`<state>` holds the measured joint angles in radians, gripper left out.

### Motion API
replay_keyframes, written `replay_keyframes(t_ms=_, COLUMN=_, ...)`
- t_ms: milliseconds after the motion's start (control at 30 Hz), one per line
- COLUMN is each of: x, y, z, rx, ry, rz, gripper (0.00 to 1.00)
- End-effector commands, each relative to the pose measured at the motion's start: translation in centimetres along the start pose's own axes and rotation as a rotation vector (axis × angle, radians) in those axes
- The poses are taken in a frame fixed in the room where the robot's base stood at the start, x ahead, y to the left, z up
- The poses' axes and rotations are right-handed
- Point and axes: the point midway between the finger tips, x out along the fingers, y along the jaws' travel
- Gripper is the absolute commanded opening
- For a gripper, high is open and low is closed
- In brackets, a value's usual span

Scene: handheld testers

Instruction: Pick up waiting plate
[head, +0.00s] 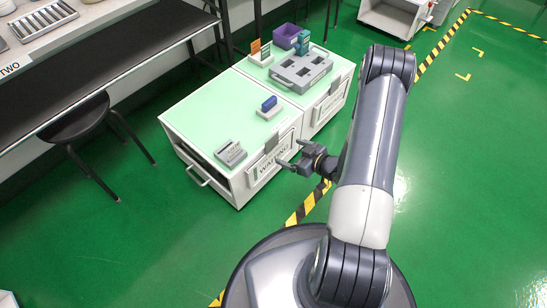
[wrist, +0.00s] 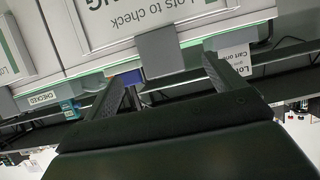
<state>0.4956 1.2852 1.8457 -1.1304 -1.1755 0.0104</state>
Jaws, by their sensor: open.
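The waiting plate (head: 267,166) is a white sign with dark lettering on the front of the near cart, partly hidden by my gripper. In the wrist view the plate (wrist: 150,20) appears upside down, with "Lots to check" and the end of a larger word readable. A grey tab (wrist: 160,52) at its edge shows between my fingers. My gripper (head: 281,154) is at the cart's front by the plate; in the wrist view the gripper (wrist: 163,72) has its fingers spread, one on each side of the tab. I cannot tell whether they touch it.
A blue block (head: 269,103) on a pale holder and a grey slotted block (head: 230,153) stand on the near cart's green top (head: 215,110). A grey tray (head: 300,68) is on the farther cart. A stool (head: 80,120) stands left. The green floor at right is clear.

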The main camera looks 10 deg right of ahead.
Motion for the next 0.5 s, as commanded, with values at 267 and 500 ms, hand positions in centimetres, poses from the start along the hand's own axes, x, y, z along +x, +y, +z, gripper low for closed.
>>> replay_keyframes(t_ms=267, x=3.0, y=0.0, z=0.1, rx=0.000, ry=-0.002, rz=0.000, gripper=0.89)
replay_keyframes(t_ms=500, x=6.3, y=0.1, z=0.7, rx=-0.003, ry=0.000, rz=-0.001, gripper=0.89)
